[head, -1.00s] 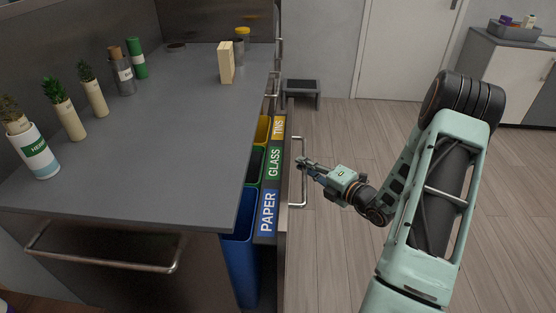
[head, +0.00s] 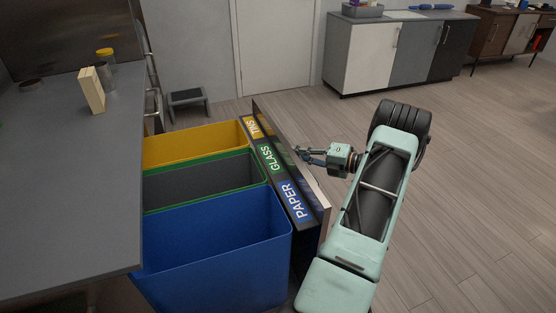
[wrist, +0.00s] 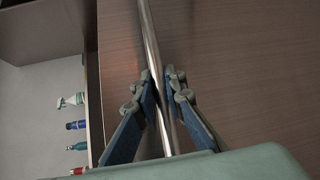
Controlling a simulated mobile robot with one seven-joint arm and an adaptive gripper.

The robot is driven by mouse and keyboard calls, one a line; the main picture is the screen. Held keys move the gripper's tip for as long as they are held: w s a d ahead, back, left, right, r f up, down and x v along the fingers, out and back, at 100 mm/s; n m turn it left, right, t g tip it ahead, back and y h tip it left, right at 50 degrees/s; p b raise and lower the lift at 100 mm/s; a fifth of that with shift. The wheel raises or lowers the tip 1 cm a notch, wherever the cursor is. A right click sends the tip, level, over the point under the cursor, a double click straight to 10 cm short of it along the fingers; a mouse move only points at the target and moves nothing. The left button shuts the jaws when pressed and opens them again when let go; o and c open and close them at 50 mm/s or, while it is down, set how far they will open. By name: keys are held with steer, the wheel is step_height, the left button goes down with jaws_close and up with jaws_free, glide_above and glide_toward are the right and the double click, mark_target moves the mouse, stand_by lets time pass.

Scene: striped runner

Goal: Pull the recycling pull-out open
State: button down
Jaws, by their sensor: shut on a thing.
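The recycling pull-out (head: 287,177) stands well out from the counter in the head view. Its top edge carries the labels TINS, GLASS and PAPER. Behind its front are a yellow bin (head: 190,147), a dark bin with a green rim (head: 200,184) and a blue bin (head: 215,250). My gripper (head: 298,150) is at the outer side of the front. In the wrist view my gripper (wrist: 161,92) has its two fingers on either side of the metal bar handle (wrist: 151,42) and is shut on it. In the head view the front panel hides most of the handle.
The grey counter (head: 70,190) is at left, with a pale block (head: 92,90) and a yellow-lidded jar (head: 106,66). A step stool (head: 188,103) stands by the wall. Cabinets (head: 385,55) stand at the back. The wooden floor at right is clear.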

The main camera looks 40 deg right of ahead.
steer(key=shift+s+d, duration=0.3)
steer(key=shift+d, duration=0.6)
steer(key=c, duration=2)
jaws_free()
steer(key=v, duration=1.2)
steer(key=shift+w, duration=0.1)
